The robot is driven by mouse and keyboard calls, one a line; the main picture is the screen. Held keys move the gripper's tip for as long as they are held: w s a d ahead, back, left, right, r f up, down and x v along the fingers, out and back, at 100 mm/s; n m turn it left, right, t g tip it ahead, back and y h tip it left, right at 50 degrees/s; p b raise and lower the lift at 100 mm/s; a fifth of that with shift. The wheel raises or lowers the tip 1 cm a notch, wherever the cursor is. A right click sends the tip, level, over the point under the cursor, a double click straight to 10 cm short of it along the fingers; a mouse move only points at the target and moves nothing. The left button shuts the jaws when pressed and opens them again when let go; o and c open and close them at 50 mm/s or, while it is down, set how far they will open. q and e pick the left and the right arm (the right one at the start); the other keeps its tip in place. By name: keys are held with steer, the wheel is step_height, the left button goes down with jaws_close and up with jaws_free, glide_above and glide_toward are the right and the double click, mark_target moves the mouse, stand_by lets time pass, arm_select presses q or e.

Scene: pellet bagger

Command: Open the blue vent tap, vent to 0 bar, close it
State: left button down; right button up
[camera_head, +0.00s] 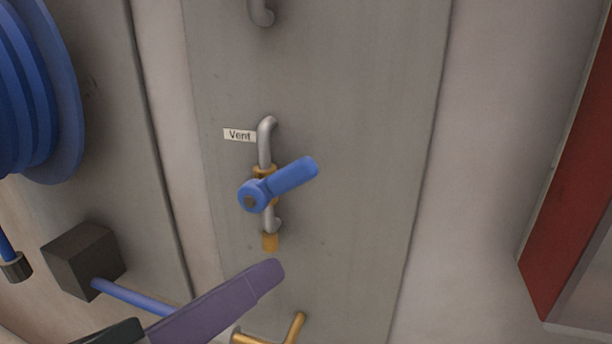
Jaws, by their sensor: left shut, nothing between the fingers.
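The blue vent tap (290,178) sits on a short grey pipe on the grey panel, with a "Vent" label (239,135) at its upper left. Its blue lever points right and slightly up from the round hub, across the upright pipe. A brass end piece (270,241) is at the pipe's lower end. My left gripper (266,275) comes in from the lower left, shut and empty. Its purple fingers end below the tap in the picture, apart from the lever. No pressure gauge is in view. My right gripper is not in view.
A brass fitting (297,328) shows at the bottom, partly behind my left gripper. A blue hose reel (62,90) and a dark block (84,258) with a blue rod are at the left. A red panel (570,190) is at the right. The grey panel right of the tap is bare.

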mark_target(278, 184)
arm_select(q)
steer(key=w+d+p, duration=0.2)
steer(key=w, duration=0.7)
steer(key=shift+d+r+m, duration=0.3)
steer(key=shift+d+r, duration=0.05)
steer(key=shift+d, duration=0.05)
